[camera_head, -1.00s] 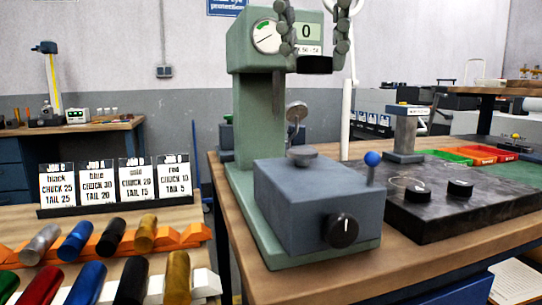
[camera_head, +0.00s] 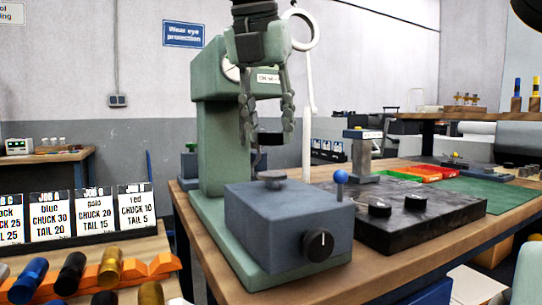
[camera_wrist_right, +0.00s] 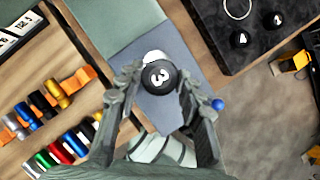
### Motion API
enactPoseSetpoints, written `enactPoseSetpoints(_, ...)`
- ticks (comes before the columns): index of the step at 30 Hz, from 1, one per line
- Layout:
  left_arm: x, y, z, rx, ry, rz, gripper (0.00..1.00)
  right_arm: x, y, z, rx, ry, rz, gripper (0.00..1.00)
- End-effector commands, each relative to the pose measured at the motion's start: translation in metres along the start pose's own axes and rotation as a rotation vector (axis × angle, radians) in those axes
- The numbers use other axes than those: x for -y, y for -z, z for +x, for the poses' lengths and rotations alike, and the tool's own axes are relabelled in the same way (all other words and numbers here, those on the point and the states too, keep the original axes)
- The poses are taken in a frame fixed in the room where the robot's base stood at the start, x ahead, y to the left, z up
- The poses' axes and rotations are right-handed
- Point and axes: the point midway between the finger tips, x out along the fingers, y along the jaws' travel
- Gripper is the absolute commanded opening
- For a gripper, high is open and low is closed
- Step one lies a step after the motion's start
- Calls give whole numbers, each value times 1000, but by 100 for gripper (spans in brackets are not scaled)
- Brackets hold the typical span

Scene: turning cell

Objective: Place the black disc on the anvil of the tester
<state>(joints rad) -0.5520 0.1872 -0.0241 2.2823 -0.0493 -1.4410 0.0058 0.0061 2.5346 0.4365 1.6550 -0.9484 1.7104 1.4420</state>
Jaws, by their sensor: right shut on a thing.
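The tester is a green frame (camera_head: 210,150) with a grey-blue block (camera_head: 288,225) at its foot. Its anvil (camera_head: 272,177) is a small round grey plate on top of the block. My right gripper (camera_head: 267,122) points down in front of the tester's head and is shut on the black disc (camera_head: 270,139). The disc hangs roughly level, a little above the anvil and apart from it. My left gripper is out of view.
A blue-knobbed lever (camera_head: 341,178) and a black dial (camera_head: 319,244) are on the block. Right of it, a dark slab (camera_head: 430,232) carries two more black discs (camera_head: 380,207). Job cards (camera_head: 90,215) and coloured bars (camera_head: 70,272) stand at left.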

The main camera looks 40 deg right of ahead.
Motion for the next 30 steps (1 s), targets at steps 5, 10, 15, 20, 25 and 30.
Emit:
enactPoseSetpoints(5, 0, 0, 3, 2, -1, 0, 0, -2, -9, 13, -1, -2, -1, 0)
enactPoseSetpoints(10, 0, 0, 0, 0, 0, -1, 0, -2, 0, 36, -3, -1, -2, 0)
enactPoseSetpoints(15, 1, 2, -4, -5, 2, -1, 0, -2, 6, 49, 0, -4, 2, 0)
enactPoseSetpoints(20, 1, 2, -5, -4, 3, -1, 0, -2, 6, 49, 1, -4, 2, 0)
enactPoseSetpoints(25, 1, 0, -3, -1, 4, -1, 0, -2, 7, 50, 1, -3, 2, 0)
enactPoseSetpoints(30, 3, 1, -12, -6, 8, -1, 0, -2, 7, 52, 0, -2, 2, 42)
